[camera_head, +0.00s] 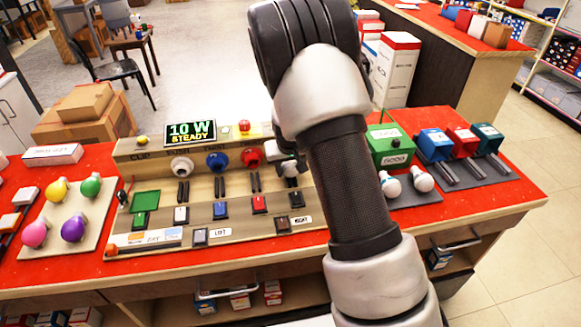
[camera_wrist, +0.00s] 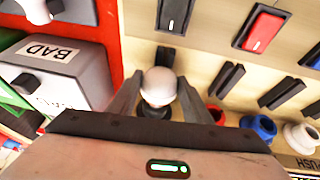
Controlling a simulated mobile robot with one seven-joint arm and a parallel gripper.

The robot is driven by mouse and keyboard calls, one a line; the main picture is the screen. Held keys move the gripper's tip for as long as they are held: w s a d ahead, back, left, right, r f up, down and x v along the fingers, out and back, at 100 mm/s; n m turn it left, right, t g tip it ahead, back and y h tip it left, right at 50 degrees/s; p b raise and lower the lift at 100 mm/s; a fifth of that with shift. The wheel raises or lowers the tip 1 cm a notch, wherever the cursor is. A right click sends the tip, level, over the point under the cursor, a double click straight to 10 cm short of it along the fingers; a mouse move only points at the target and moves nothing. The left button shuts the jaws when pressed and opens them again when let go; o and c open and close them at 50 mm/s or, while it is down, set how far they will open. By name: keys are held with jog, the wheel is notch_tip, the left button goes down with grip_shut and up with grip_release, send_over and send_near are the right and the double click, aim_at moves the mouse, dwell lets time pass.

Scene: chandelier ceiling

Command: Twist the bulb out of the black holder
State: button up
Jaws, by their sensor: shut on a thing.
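The bulb (camera_wrist: 159,84) is round and white and sits between the fingers of my gripper (camera_wrist: 158,92) in the wrist view. The gripper is shut on it. The black holder (camera_wrist: 154,110) shows just below the bulb; its base is partly hidden by the bulb and my gripper. I cannot tell how deep the bulb sits in it. In the head view my gripper (camera_head: 287,166) is at the right end of the holder row, and my arm and gripper hide the bulb and black holder.
White (camera_head: 181,165), blue (camera_head: 217,161) and red (camera_head: 250,158) holders stand in the same row. A display (camera_head: 190,133) reads "10 W STEADY". A green box (camera_head: 388,146) and two white bulbs (camera_head: 422,180) are to the right. Coloured bulbs (camera_head: 73,228) lie on a left board.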

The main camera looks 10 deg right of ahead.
jog(key=shift+s+d+f+h+p, duration=0.1)
jog(key=shift+s+f+h+p, duration=0.1)
jog(key=shift+h+p, duration=0.7)
dwell(1.2)
jog(key=shift+n+h+p, duration=0.3)
jog(key=shift+h+p, duration=0.05)
jog(key=shift+h, duration=0.25)
dwell(0.4)
jog(key=shift+a+h, duration=0.25)
jog(key=shift+h, duration=0.25)
jog(key=shift+d, duration=0.1)
jog(key=shift+s, duration=1.75)
jog(key=shift+r, duration=0.1)
notch_tip(320, 180, up, 8)
jog(key=p, duration=0.5)
jog(key=shift+w+p, duration=0.15)
jog(key=shift+p, duration=0.15)
